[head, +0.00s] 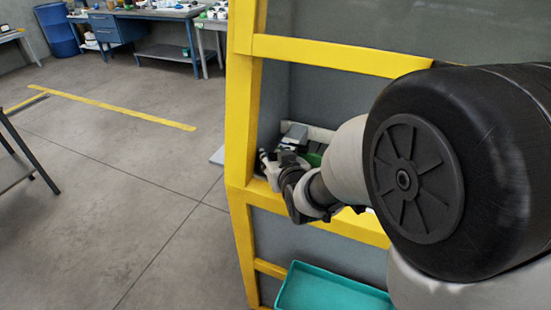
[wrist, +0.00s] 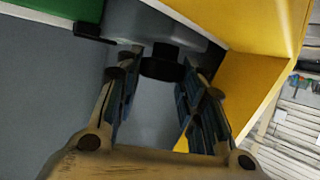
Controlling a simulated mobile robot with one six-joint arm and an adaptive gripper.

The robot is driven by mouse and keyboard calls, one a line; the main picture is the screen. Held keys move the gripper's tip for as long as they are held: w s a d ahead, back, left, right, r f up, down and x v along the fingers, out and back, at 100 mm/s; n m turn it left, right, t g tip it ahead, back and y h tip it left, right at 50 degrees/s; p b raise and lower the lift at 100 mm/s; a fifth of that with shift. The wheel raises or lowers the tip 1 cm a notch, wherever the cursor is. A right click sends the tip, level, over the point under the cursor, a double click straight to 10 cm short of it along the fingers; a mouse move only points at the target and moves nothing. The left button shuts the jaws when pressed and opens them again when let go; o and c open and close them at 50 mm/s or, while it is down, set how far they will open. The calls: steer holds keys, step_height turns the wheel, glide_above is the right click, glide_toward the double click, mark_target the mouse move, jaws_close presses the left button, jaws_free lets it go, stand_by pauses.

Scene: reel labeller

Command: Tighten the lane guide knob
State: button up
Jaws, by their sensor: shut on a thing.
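In the head view my gripper (head: 272,166) reaches inside the yellow-framed machine (head: 241,120), and the knob cannot be made out there.
A green part (wrist: 35,42) and a dark lever (wrist: 93,33) lie left of the knob. A yellow frame bar (wrist: 250,75) runs close on the right. A teal tray (head: 330,288) sits low on the machine.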

stand_by(0.3)
steer(key=o, duration=0.8)
steer(key=shift+s, duration=0.1)
steer(key=v, duration=0.7)
steer(key=shift+s+d+r, duration=0.1)
steer(key=shift+s, duration=0.1)
steer(key=shift+s+d+r, duration=0.1)
steer(key=shift+d, duration=0.2)
steer(key=s+d+m+g+h, duration=0.1)
steer(key=s+d+g, duration=0.1)
steer(key=s+d, duration=0.3)
steer(key=s+d+r+m+g+h, duration=0.1)
steer(key=s+d+g, duration=0.2)
steer(key=s, duration=0.9)
steer(key=s+d+m+g+h, duration=0.1)
steer(key=s+d+g+h, duration=0.1)
steer(key=s+d, duration=0.4)
steer(key=shift+s+d+r+m+g, duration=0.1)
steer(key=shift+s+r+g, duration=0.1)
steer(key=shift+s, duration=0.4)
steer(key=shift+s+d+r+m+g, duration=0.1)
steer(key=shift+s+g, duration=0.1)
steer(key=shift+s, duration=0.4)
steer(key=shift+s+d+r+m+g, duration=0.1)
steer(key=shift+s+g, duration=0.1)
steer(key=shift+s, duration=0.45)
